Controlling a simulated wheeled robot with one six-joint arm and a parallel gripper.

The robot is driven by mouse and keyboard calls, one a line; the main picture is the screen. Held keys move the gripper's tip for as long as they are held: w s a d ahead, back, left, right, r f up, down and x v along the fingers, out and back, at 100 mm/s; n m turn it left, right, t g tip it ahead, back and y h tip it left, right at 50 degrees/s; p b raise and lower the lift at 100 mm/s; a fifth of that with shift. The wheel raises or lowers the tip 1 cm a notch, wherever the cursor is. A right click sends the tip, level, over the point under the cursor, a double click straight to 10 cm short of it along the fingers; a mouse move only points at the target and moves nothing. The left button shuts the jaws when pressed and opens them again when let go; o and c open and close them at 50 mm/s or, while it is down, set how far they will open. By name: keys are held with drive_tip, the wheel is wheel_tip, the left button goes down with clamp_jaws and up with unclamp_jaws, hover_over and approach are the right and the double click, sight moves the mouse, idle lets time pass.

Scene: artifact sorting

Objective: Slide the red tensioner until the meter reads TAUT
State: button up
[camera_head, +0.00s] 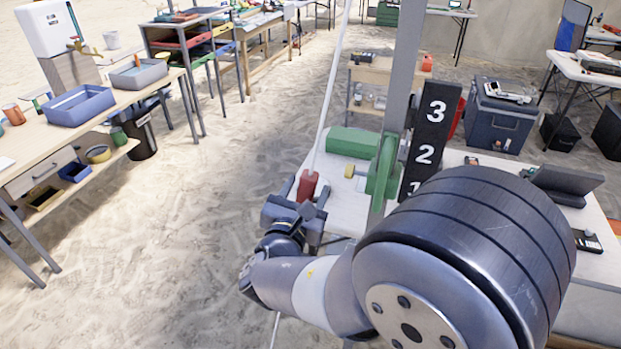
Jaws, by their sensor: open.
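The red tensioner (307,186) is a small red block on a slanting white line (331,90) that runs from the top of the view down past my gripper. My gripper (306,192) is open, with its fingers on either side of the tensioner. I cannot tell whether the fingers touch it. A black board (433,118) with white numbers 3, 2 and a partly hidden 1 stands to the right. No meter word such as TAUT is readable. My arm hides the lower part of the board.
A green wheel (382,168) on a grey post (404,70) stands right of my gripper, with a green block (352,142) behind it on a pale table (338,212). A wooden bench with trays (80,104) is at left. Open sand (200,230) lies between.

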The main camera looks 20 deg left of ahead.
drive_tip(key=shift+w, duration=1.65)
clamp_jaws()
